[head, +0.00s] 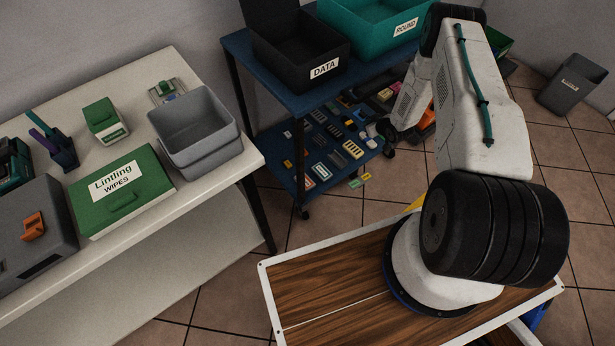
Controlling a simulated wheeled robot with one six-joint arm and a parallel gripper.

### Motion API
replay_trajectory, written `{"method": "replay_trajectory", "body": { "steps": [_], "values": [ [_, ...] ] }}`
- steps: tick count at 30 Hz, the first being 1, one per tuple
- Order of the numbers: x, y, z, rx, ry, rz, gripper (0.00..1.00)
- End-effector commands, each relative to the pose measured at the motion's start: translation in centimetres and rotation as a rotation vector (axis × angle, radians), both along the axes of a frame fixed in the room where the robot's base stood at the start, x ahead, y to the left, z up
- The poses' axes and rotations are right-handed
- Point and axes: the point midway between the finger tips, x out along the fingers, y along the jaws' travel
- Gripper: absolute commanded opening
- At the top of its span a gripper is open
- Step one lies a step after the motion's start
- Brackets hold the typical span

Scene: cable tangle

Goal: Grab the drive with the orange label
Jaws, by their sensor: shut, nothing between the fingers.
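Several small drive-like pieces (320,171) with coloured faces lie scattered on the lower blue shelf of the cart. They are too small to tell for sure which one bears an orange label. A small yellow-orange piece (288,163) lies near the shelf's left edge. My arm rises from its base, bends at the top and comes down on the far side by the cart's right end. My gripper's fingers cannot be made out there. My arm hides part of the shelf's right side. I see nothing held.
The cart's top shelf (245,47) carries a black DATA bin (295,45) and a teal ROUND bin (365,32). A white table (185,215) at left holds grey bins (195,128) and a green wipes box (122,190). A grey bin (572,83) stands on the floor at right.

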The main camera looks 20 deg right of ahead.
Motion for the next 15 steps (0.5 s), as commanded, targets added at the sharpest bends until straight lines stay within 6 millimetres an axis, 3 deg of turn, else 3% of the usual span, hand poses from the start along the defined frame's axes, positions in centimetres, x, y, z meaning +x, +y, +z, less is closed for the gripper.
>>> {"method": "replay_trajectory", "body": {
  "steps": [1,6,10,15],
  "values": [
    [-1.5,4.2,-3.9,0.033,0.002,0.028,0.00],
    [-7.3,14.6,-13.0,0.107,-0.024,0.081,0.00],
    [-12.3,19.8,-17.5,0.135,-0.036,0.104,0.00],
    [-16.4,23.0,-20.3,0.150,-0.046,0.119,0.00]
  ]
}}
